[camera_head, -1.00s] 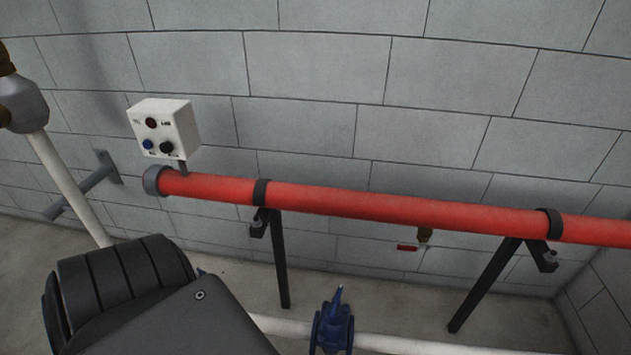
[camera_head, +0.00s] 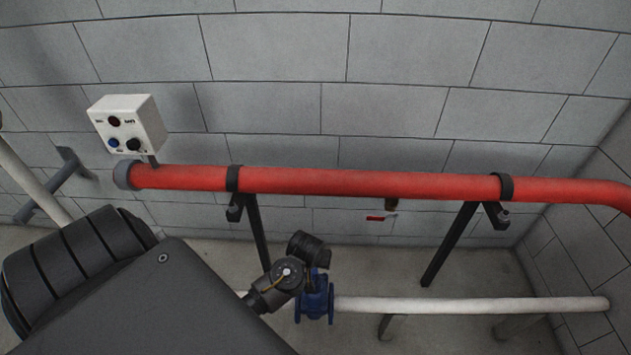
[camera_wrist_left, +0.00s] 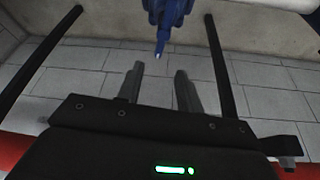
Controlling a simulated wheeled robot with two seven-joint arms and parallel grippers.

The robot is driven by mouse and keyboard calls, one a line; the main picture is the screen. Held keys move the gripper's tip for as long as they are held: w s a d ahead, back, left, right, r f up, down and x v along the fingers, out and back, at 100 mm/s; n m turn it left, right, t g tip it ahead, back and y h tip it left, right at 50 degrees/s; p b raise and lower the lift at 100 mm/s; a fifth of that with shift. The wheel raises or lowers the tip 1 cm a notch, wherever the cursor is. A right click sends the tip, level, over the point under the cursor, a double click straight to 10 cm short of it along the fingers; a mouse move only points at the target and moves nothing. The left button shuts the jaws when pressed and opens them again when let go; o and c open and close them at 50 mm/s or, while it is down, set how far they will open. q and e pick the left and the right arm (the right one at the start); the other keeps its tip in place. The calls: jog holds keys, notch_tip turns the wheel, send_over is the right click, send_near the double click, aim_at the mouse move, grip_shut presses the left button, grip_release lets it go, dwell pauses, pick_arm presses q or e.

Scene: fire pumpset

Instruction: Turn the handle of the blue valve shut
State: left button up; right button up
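The blue valve (camera_head: 316,300) sits on the white pipe near the floor in the head view. My left wrist joints cover its upper part and handle there. In the left wrist view, the blue valve (camera_wrist_left: 168,12) is at the top edge, with its narrow handle (camera_wrist_left: 161,42) pointing down toward my gripper. My left gripper (camera_wrist_left: 159,69) is open and empty, its two fingers apart. The handle's tip lies just beyond the fingertips, roughly in line with the gap; I see no contact. My right gripper is in neither view.
A control box (camera_head: 128,124) is at left. A small red lever (camera_head: 376,218) shows below the red pipe. Floor is clear at right.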

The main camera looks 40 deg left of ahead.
aim_at(314, 274)
pick_arm(q)
jog(key=b+x, duration=0.1)
jog(key=x, duration=0.9)
jog(key=shift+w+a+f, duration=0.1)
jog(key=shift+f, duration=0.3)
grip_shut()
